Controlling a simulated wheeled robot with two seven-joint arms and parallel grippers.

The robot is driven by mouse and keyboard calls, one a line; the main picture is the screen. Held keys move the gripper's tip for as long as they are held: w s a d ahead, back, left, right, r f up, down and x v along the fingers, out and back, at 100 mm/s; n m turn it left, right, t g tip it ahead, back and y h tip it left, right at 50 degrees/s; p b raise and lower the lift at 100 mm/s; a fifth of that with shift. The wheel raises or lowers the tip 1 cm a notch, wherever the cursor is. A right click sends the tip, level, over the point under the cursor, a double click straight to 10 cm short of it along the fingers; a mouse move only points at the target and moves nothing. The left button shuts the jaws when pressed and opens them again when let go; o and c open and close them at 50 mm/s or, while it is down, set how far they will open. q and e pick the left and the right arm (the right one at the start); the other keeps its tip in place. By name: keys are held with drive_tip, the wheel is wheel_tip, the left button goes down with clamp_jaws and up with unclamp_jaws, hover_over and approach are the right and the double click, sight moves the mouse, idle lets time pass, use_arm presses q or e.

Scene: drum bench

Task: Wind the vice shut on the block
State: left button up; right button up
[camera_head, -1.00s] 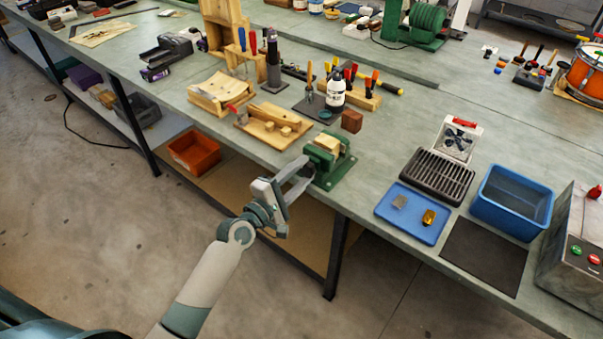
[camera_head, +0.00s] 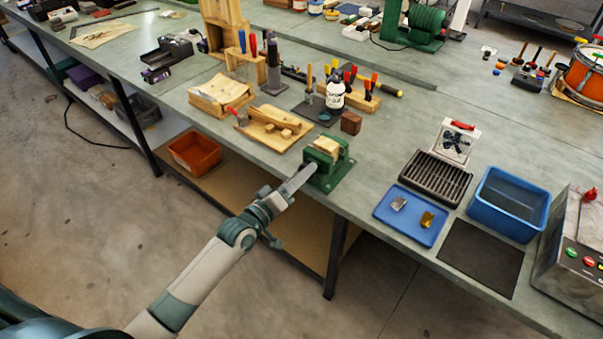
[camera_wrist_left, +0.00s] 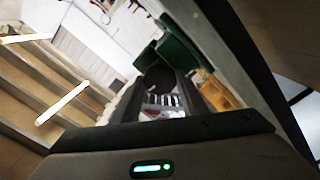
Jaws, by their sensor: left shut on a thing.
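The green vice (camera_head: 328,172) stands at the front edge of the bench. A pale wooden block (camera_head: 327,145) sits at its top, between the jaws as far as I can see. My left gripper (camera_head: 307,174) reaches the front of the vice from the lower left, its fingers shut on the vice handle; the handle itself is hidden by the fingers. In the left wrist view the green vice (camera_wrist_left: 180,45) shows beyond the fingers, with a dark round part between them. My right gripper is not in view.
A blue tray (camera_head: 410,229) with small metal parts, a dark ribbed rack (camera_head: 437,178) and a blue bin (camera_head: 508,205) stand to the right. Bare bench separates them from the vice.

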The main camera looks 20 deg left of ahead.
use_arm(q)
drive_tip(key=shift+s+d+f+m+p, duration=0.1)
drive_tip(key=shift+m+p, duration=0.25)
drive_tip(key=shift+m, duration=1.5)
drive_tip(key=shift+s+f+m+p, duration=0.1)
drive_tip(key=shift+m+p, duration=0.2)
drive_tip(key=shift+m, duration=1.6)
drive_tip(key=shift+d+f+m+p, duration=0.1)
drive_tip(key=shift+m+p, duration=0.25)
drive_tip(key=shift+m, duration=1.5)
drive_tip(key=o, duration=0.9)
drive_tip(key=shift+c, duration=0.2)
drive_tip(key=shift+o, duration=0.9)
drive_tip(key=shift+a+r, duration=0.1)
drive_tip(key=shift+r, duration=0.1)
